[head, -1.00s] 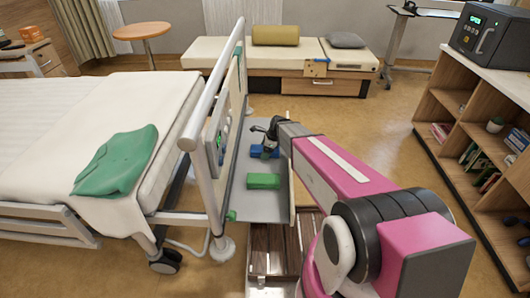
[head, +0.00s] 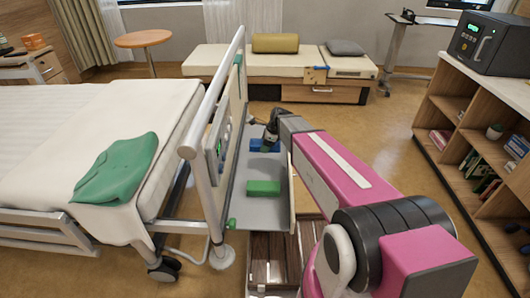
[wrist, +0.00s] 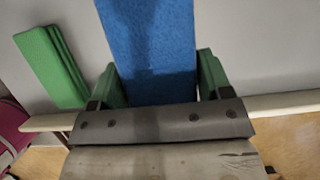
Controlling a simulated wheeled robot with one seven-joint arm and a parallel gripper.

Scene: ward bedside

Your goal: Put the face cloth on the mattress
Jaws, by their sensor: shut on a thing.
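My gripper (head: 268,143) is over the grey tray surface (head: 240,212) beside the bed's end rail. It is shut on a folded blue face cloth (head: 256,146). In the wrist view the blue cloth (wrist: 150,50) sits between the two green fingertips and extends away from the jaws. The white mattress (head: 50,140) is on the bed at the left, across the rail. Part of the blue cloth is hidden by my gripper in the head view.
A folded green cloth (head: 263,187) lies on the tray, near the blue one. A larger green cloth (head: 117,170) drapes over the mattress corner. The bed's tall end rail (head: 200,165) stands between tray and mattress. A bookshelf (head: 435,115) stands at the right.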

